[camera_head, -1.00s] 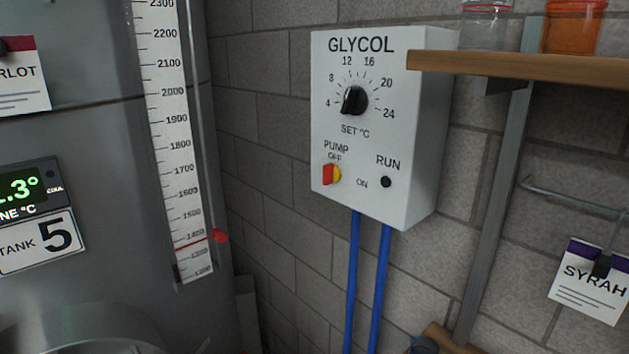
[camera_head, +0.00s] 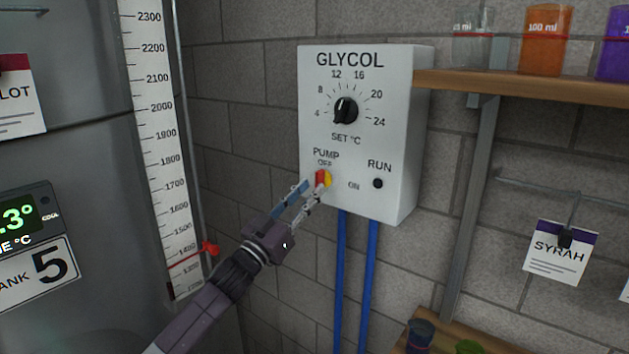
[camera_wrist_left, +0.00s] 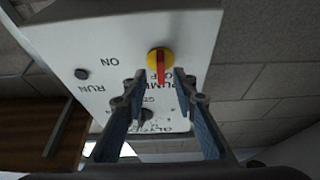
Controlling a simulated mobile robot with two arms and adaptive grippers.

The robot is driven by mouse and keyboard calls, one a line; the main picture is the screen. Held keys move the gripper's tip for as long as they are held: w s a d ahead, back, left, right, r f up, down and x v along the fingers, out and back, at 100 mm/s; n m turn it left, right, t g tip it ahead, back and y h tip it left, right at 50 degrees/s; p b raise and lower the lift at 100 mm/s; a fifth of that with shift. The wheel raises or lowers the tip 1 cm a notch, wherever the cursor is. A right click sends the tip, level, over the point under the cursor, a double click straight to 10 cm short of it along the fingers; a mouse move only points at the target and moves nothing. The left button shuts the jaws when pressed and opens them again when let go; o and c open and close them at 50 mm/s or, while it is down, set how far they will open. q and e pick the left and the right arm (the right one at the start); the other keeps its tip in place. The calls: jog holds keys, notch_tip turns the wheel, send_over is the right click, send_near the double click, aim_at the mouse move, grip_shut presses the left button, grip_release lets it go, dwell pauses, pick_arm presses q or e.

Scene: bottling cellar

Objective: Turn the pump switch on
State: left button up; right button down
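The pump switch (camera_head: 323,179), a red handle on a yellow disc, sits low on the left of the white GLYCOL box (camera_head: 400,150). Its red handle points up towards the OFF mark; ON is printed to its right. My left gripper (camera_head: 314,186) reaches up to the switch from the lower left. In the left wrist view the switch (camera_wrist_left: 160,62) lies between and just beyond the two open fingertips (camera_wrist_left: 158,76). I cannot tell whether a finger touches it. The RUN lamp (camera_head: 377,183) is dark. My right gripper is not in view.
A black SET dial (camera_head: 345,110) is above the switch. Two blue pipes (camera_head: 356,270) run down from the box. A wooden shelf (camera_head: 520,87) with beakers is at right. A steel tank (camera_head: 70,120) with a level scale (camera_head: 163,150) stands at left.

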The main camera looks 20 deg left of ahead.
aim_at(321, 179)
pick_arm(q)
jog(key=shift+x, duration=1)
jog(key=shift+w+r+p, duration=0.2)
jog(key=shift+w+p, duration=0.1)
jog(key=shift+d, duration=0.1)
grip_shut()
